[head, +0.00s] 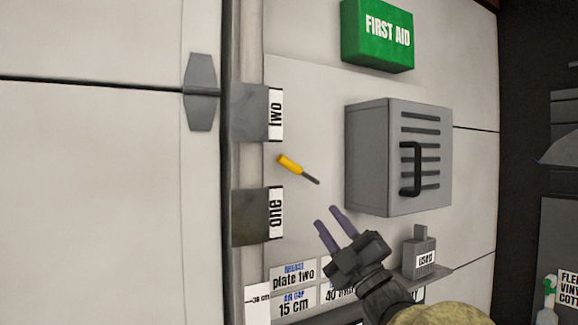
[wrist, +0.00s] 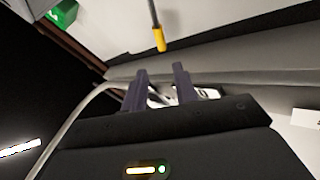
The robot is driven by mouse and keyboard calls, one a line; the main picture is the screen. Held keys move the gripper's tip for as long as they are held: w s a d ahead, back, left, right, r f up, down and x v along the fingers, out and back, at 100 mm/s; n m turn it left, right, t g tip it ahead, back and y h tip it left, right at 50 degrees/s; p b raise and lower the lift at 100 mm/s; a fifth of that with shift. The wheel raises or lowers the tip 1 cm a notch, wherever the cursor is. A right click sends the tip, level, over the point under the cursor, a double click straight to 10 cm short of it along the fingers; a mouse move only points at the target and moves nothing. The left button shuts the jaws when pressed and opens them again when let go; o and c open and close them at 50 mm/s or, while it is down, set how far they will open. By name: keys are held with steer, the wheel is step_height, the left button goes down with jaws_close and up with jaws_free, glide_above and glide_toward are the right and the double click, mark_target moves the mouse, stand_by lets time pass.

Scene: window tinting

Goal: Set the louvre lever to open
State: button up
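A lever with a yellow grip (head: 290,163) and a thin dark shaft sticks out from the pale wall panel, its grip toward the upper left. It appears to be the louvre lever, but no open or shut mark is readable beside it. In the wrist view its yellow grip (wrist: 160,40) is just beyond my fingertips. My gripper (head: 328,215) is below and slightly right of the lever in the head view, its purple fingers pointing up and left. The fingers (wrist: 161,70) are apart with nothing between them, and do not appear to touch the lever.
A grey slotted box (head: 370,160) with a black handle (head: 408,168) juts out right of the lever. Grey plates marked two (head: 249,111) and one (head: 249,216) stand to the left. A green first aid box (head: 377,35) is above. A "used" holder (head: 420,255) is near my arm.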

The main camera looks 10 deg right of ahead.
mark_target(291, 168)
steer(key=p+x, duration=1)
steer(key=x, duration=0.7)
steer(key=shift+w, duration=0.2)
steer(key=shift+c, duration=0.2)
jaws_close()
